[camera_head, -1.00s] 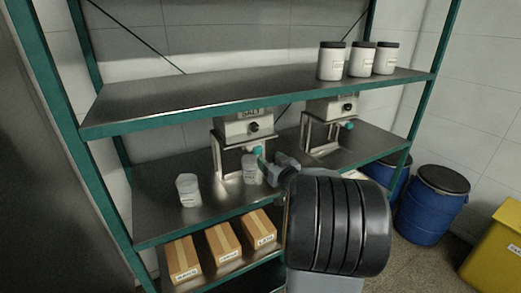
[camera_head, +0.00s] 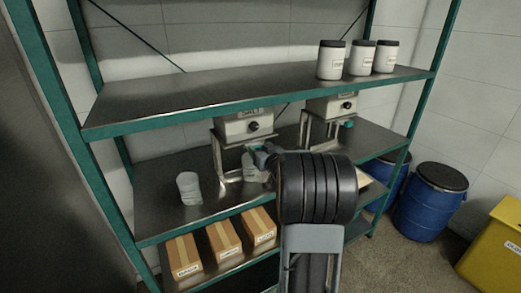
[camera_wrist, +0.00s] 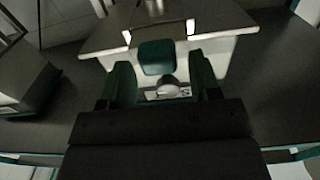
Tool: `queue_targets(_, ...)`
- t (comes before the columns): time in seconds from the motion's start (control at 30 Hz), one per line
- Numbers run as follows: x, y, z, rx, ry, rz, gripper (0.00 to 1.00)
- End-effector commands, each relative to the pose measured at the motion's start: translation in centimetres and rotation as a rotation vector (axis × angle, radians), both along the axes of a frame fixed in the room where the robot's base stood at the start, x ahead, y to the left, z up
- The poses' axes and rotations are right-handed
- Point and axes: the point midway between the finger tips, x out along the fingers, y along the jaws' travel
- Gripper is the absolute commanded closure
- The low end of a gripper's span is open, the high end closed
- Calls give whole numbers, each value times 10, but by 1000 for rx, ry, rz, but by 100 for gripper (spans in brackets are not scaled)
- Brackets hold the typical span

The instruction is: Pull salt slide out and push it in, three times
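The salt dispenser (camera_head: 245,125) is a pale box with a dark round knob and a label reading SALT, on a metal stand on the middle shelf. Its teal slide handle (camera_wrist: 157,57) shows in the wrist view, just beyond and between my fingertips. In the head view my gripper (camera_head: 263,157) is in front of the stand and largely hides the handle. My gripper (camera_wrist: 161,80) has two dark green fingers spread apart, with a gap visible at the handle's right side. A clear cup (camera_head: 252,168) stands under the dispenser, partly hidden by my gripper.
A second dispenser (camera_head: 331,106) with a teal handle stands to the right. Another clear cup (camera_head: 188,188) is at the left on the middle shelf (camera_head: 155,210). Several cartons (camera_head: 223,238) sit below. Lidded jars (camera_head: 331,60) stand on the top shelf, whose front edge is above my gripper.

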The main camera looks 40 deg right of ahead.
Motion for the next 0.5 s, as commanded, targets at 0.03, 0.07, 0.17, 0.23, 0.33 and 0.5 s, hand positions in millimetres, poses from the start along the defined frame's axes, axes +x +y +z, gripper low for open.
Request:
queue_targets(0.03,0,0,0,0,0,0,48)
queue_targets(0.07,0,0,0,0,0,0,51)
queue_targets(0.17,0,0,0,0,0,0,60)
queue_targets(0.23,0,0,0,0,0,0,67)
queue_targets(0.33,0,0,0,0,0,0,77)
queue_targets(0.5,0,0,0,0,0,0,93)
